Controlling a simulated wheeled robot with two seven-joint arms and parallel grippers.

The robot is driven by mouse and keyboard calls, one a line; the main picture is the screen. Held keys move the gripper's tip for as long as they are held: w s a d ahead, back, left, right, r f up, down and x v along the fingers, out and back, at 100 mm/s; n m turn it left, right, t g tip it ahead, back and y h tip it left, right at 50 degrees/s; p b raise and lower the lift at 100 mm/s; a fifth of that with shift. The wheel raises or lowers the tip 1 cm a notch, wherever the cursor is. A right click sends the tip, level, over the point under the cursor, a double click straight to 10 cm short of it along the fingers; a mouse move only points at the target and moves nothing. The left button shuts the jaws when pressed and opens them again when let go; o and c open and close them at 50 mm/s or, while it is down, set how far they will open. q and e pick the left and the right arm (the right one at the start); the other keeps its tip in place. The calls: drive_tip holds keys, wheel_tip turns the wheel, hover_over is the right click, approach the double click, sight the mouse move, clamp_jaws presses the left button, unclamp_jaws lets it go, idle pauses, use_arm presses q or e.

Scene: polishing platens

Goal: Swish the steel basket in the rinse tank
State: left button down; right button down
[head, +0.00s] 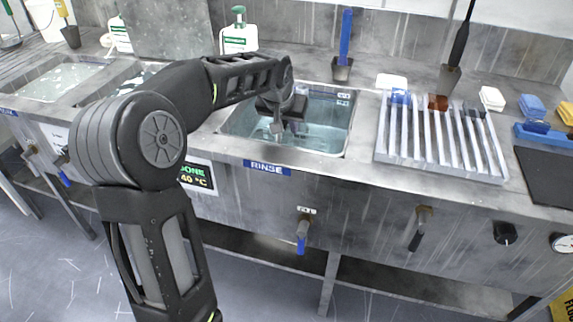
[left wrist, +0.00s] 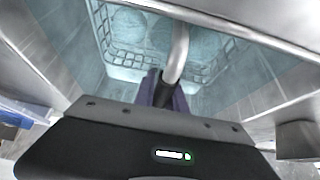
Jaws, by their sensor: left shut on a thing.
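The rinse tank (head: 330,128) is a steel basin of clear bluish water above a blue RINSE label. My left gripper (head: 288,128) is over it, pointing down into the opening. In the left wrist view my left gripper (left wrist: 165,92) is shut on the bent steel handle of the basket (left wrist: 127,56). The basket is an open wire frame inside the tank, with round pale discs in it. It appears to be in the water, but its exact depth is unclear. In the head view my arm and gripper hide most of the basket. My right gripper is not in view.
A slotted steel rack (head: 437,140) stands right of the tank, with a dark mat (head: 548,175) beyond it. A green-topped bottle (head: 239,35) stands behind the tank. Another basin (head: 57,82) is at the far left. Valve handles (head: 302,238) project from the bench front.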

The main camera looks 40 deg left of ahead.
use_arm(q)
drive_tip(key=shift+r, duration=0.4)
drive_tip(key=shift+f, duration=0.1)
drive_tip(key=shift+w+f+b, duration=0.1)
drive_tip(key=shift+f+b, duration=0.7)
drive_tip(key=shift+f, duration=0.25)
drive_tip(key=shift+r, duration=0.1)
wheel_tip(320, 180, up, 17)
drive_tip(key=p, duration=1.3)
drive_tip(key=shift+r, duration=0.15)
drive_tip(key=shift+p, duration=0.3)
idle(0.5)
